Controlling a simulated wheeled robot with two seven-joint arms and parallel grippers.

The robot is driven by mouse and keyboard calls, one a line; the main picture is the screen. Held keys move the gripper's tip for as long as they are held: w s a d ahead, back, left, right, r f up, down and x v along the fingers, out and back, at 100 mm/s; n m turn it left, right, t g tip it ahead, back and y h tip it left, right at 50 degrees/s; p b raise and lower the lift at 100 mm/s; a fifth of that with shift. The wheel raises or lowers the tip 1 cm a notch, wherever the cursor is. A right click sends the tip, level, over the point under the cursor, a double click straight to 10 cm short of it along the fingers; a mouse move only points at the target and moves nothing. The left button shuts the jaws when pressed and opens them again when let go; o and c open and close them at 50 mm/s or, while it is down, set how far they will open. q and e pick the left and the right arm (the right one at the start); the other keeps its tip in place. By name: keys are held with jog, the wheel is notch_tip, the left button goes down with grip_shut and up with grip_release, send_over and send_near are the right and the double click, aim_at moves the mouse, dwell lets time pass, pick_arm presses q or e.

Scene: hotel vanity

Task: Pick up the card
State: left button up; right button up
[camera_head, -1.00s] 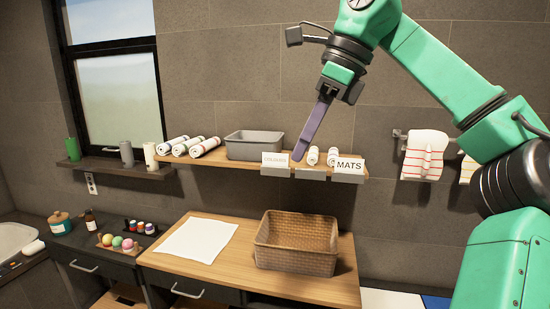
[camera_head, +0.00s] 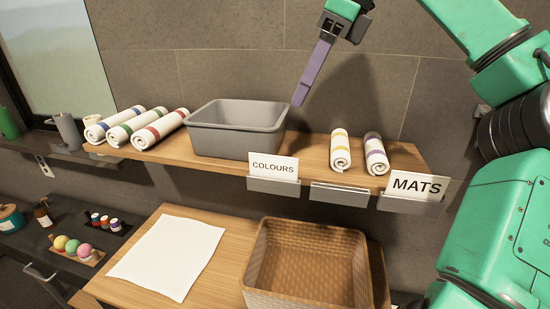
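A white card reading COLOURS (camera_head: 273,168) stands upright in a grey holder on the front edge of the wooden shelf (camera_head: 220,170). A second white card reading MATS (camera_head: 417,186) stands in another holder at the shelf's right end. An empty grey holder (camera_head: 339,195) sits between them. My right gripper (camera_head: 299,100) reaches in from above with a purple finger pointing down. Its tip shows above and slightly right of the COLOURS card, apart from it. The fingers overlap in this view, so their gap is hidden. My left gripper is not in view.
A grey bin (camera_head: 237,128) stands behind the COLOURS card. Rolled towels (camera_head: 136,127) lie left of it, and two more rolls (camera_head: 340,152) lie right. Below are a wicker basket (camera_head: 306,262) and a white sheet (camera_head: 168,256) on the counter.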

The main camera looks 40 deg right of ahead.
send_near(274, 159)
jog(key=a+f, duration=0.2)
jog(key=shift+w+d+f, duration=0.15)
jog(key=shift+w+f, duration=0.3)
jog(key=shift+f, duration=0.15)
jog(key=shift+w+d+f, duration=0.15)
jog(key=shift+w+f, duration=0.35)
jog(key=shift+f, duration=0.1)
jog(key=x, duration=0.2)
jog(key=p+x, duration=0.1)
jog(key=x, duration=0.1)
jog(key=shift+d+f, duration=0.2)
jog(key=shift+a+f, duration=0.15)
jog(key=shift+f, duration=0.1)
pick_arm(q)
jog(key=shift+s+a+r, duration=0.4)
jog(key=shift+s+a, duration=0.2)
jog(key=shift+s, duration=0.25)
pick_arm(e)
jog(key=shift+w+f, duration=0.1)
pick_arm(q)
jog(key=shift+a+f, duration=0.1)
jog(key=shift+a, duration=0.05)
pick_arm(e)
jog(key=shift+f, duration=0.15)
grip_shut()
